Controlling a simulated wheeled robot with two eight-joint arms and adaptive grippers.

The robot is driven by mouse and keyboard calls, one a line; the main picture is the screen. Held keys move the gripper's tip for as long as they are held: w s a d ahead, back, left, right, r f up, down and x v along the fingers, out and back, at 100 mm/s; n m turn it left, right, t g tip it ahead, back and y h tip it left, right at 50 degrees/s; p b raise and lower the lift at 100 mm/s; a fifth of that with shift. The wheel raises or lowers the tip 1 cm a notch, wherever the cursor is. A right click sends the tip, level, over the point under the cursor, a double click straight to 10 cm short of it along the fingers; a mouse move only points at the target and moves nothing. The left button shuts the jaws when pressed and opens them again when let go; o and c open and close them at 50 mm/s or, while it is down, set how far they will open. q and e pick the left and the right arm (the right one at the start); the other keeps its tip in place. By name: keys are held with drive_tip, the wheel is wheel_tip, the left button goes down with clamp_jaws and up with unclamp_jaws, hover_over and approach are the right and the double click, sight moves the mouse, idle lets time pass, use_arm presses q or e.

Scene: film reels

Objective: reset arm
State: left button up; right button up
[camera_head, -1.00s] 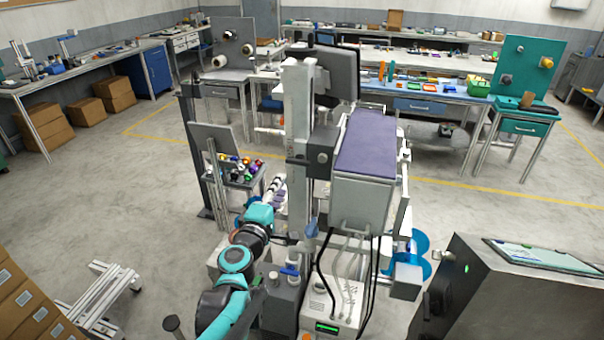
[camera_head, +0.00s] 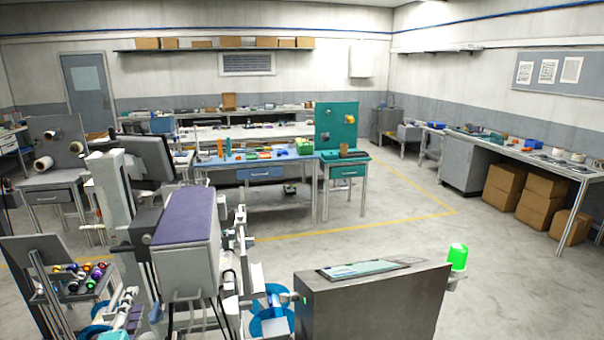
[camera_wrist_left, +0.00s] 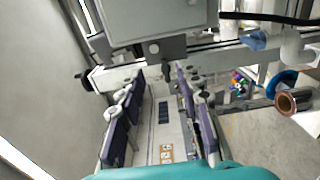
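My left gripper (camera_head: 130,300) shows small at the lower left of the head view, beside the grey film machine (camera_head: 186,245) with the purple top. The grey machine housing (camera_wrist_left: 155,18) is just beyond the fingertips. My right gripper is not in view.
A grey cabinet with a screen (camera_head: 372,300) and a green lamp (camera_head: 457,257) stands front right. A rack of coloured spools (camera_head: 88,270) is at the left. A copper-coloured reel (camera_wrist_left: 293,101) shows right of the fingers. The floor (camera_head: 500,270) at right is open.

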use_arm(q)
drive_tip(key=s+d+f+m+g+h, duration=0.35)
drive_tip(key=d+m, duration=0.35)
drive_tip(key=d, duration=0.3)
drive_tip(key=s+d+f+m+g+h, duration=0.2)
drive_tip(key=d+f+m+h, duration=0.2)
drive_tip(key=d+m, duration=0.45)
drive_tip(key=s+d+f+m+g+y+b, duration=0.1)
drive_tip(key=s+f+m+g+y, duration=0.2)
drive_tip(key=s, duration=0.8)
wheel_tip(320, 180, down, 5)
drive_tip(key=shift+s+d+r+m+g, duration=0.15)
drive_tip(key=shift+d+r+m+g, duration=0.1)
drive_tip(key=shift+m+g, duration=0.8)
